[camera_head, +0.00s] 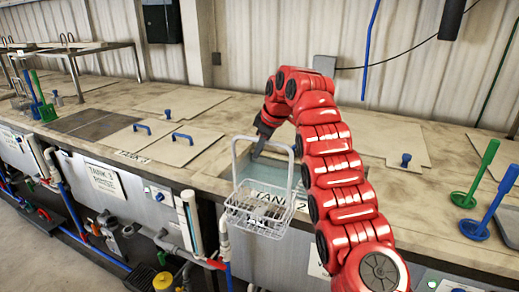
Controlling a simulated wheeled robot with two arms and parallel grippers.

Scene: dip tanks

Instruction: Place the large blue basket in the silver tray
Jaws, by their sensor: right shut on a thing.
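My right gripper (258,148) is shut on the tall handle of a pale grey-white wire basket (258,208). The basket hangs upright by the front edge of an open tank (292,178), in front of a label reading TANK 2. Its colour looks whitish, not blue. I see no plainly blue basket. My left gripper is not in view.
The worktop has closed lids with blue handles (181,137) and a lid with a blue knob (405,160). Pipes (225,245) run below the front edge. Racks (75,52) stand at far left.

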